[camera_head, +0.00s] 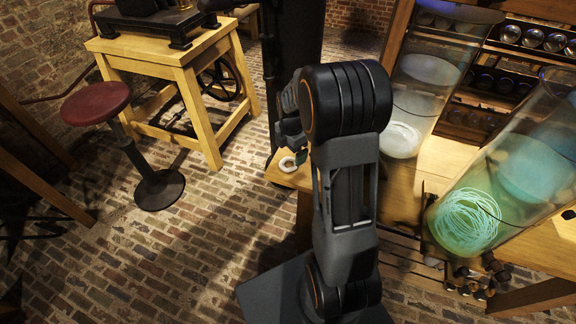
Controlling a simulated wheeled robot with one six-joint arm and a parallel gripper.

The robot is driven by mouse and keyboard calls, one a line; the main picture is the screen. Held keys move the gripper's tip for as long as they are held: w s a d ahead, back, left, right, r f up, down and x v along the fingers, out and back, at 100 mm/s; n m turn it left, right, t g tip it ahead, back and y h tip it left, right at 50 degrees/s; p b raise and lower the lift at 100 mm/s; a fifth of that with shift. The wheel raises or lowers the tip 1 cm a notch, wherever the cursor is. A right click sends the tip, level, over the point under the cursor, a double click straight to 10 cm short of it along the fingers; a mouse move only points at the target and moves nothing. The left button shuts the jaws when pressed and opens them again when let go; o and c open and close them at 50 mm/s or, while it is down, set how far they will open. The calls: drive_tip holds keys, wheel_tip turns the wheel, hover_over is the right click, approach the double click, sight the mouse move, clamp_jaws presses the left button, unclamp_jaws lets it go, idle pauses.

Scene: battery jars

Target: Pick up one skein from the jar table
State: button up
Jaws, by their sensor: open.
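The jar table (408,160) is at the right, partly hidden behind my arm. A small pale ring-shaped coil (287,163), which looks like a skein, lies at its left corner. My gripper (289,143) shows in part beside my arm's elbow, just above the pale coil in the picture; it is open, and its fingertips are hard to make out. I cannot tell whether it touches the coil. A large glass jar (420,85) at the back holds a white coil (400,138) low inside. A nearer, tilted-looking glass jar (510,165) holds a pale green coil (465,219).
A wooden shelf rack (507,75) with several round jars stands behind the table. At the left are a wooden workbench (150,50) with a dark machine (165,22) and a red-topped stool (96,103). The brick floor (170,255) at the lower left is clear.

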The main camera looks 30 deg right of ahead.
sight(290, 165)
drive_tip(key=shift+w+f+b, duration=0.1)
drive_tip(key=shift+f+b, duration=0.3)
drive_tip(key=shift+f, duration=2.35)
drive_tip(key=c, duration=1)
